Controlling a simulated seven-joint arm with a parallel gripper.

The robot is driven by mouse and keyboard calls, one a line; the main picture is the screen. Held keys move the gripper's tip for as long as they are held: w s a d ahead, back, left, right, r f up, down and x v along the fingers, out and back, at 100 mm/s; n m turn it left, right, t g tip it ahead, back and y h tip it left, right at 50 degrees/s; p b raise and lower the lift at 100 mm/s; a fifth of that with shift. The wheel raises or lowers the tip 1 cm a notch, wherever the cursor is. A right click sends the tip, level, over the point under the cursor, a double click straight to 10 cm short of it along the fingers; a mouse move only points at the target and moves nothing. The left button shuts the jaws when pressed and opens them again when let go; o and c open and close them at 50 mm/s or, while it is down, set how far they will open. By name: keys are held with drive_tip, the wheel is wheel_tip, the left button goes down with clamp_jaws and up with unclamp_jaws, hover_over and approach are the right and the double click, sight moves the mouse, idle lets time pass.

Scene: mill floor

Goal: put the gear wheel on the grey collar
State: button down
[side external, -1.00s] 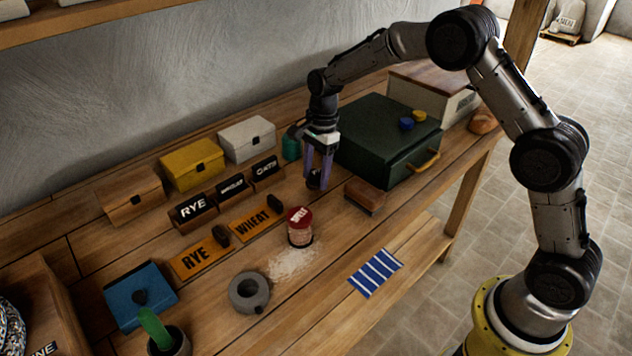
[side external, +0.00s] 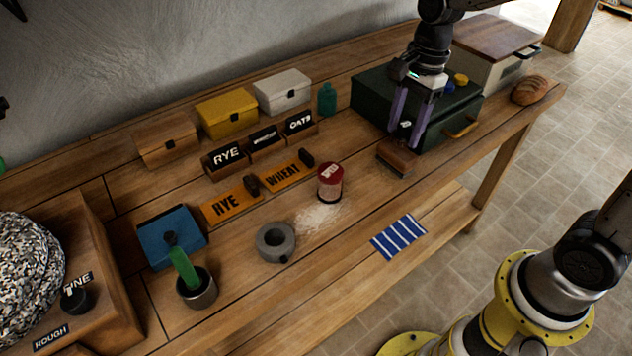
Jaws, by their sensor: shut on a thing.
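The grey collar (side external: 276,241) is a thick ring with an open hole, lying flat on the bench in front of the orange signs, with a small dark knob on its near side. My gripper (side external: 404,137) points down with purple fingers at the right part of the bench, far from the collar. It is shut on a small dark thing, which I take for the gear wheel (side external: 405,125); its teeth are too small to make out. The fingers partly hide it. In the picture it is just above a brown wooden block (side external: 395,159); I cannot tell the gap.
A red-lidded jar (side external: 330,183) and spilled flour (side external: 317,217) are between gripper and collar. A green box (side external: 372,95) stands behind the gripper. A cup with a green handle (side external: 198,290) and blue box (side external: 170,240) are left of the collar. A striped cloth (side external: 398,237) is in front.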

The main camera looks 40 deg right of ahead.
drive_tip(key=shift+m, duration=0.5)
drive_tip(key=shift+s+a+r+m, duration=0.1)
drive_tip(key=shift+s+a+m, duration=0.05)
drive_tip(key=shift+m, duration=0.15)
drive_tip(key=s+a+r+n, duration=0.2)
drive_tip(key=s+a, duration=0.2)
drive_tip(key=a, duration=0.6)
drive_tip(key=s+a+r+n, duration=0.1)
drive_tip(key=s+a, duration=0.3)
drive_tip(key=a, duration=0.6)
approach(273, 238)
drive_tip(key=shift+s+d+f, duration=0.1)
drive_tip(key=shift+s+f, duration=0.5)
drive_tip(key=shift+f, duration=0.05)
drive_tip(key=shift+w+a+f, duration=0.35)
drive_tip(key=shift+w+f, duration=0.05)
drive_tip(key=shift+f, duration=0.25)
drive_tip(key=shift+w+a+f, duration=0.1)
drive_tip(key=shift+f, duration=0.8)
drive_tip(key=shift+w+a+f, duration=0.1)
drive_tip(key=shift+f, duration=0.75)
drive_tip(key=shift+f, duration=0.15)
